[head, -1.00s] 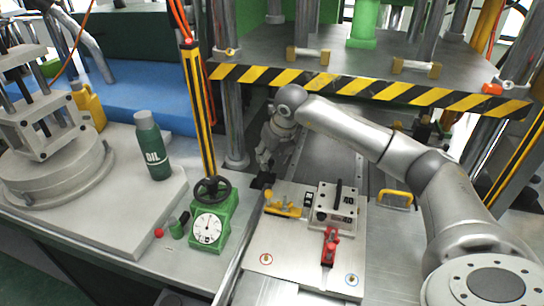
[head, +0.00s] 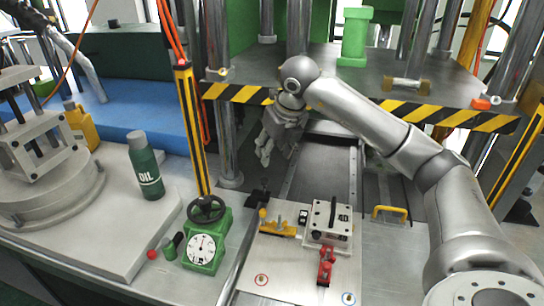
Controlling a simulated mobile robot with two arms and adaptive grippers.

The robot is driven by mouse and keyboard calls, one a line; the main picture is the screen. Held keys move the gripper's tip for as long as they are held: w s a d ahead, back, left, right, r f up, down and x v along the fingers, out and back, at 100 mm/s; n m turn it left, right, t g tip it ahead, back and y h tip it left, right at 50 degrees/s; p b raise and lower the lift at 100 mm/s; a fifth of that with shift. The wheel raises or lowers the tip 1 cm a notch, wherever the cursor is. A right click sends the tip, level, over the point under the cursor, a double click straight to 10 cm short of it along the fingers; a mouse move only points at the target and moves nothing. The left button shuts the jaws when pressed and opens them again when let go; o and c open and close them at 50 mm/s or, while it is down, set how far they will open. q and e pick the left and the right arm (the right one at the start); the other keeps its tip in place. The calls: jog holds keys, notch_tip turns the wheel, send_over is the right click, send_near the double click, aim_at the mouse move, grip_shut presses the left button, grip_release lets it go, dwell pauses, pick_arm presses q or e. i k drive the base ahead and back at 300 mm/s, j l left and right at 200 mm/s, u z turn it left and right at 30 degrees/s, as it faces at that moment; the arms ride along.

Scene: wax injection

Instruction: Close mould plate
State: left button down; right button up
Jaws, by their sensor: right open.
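The mould (head: 341,225) is a grey metal block with a black bar handle on top and a "40" label. It sits on a pale base plate (head: 283,276). A yellow toggle clamp (head: 277,229) is at its left and a red clamp (head: 326,266) is in front of it. A black grip (head: 261,191) stands behind the yellow clamp. My right gripper (head: 263,156) is open and empty, above and behind the black grip and apart from it. Whether the mould's plates meet fully is too small to tell. My left gripper is out of view.
A press with a yellow-black striped edge (head: 374,107) and steel columns rises behind. A green dial gauge (head: 203,247) with a black handwheel and an OIL bottle (head: 146,166) stand at left. A yellow handle (head: 389,213) is at right. A metal channel (head: 322,178) behind the mould is clear.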

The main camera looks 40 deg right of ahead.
aim_at(266, 270)
jog(key=k+j, duration=1.65)
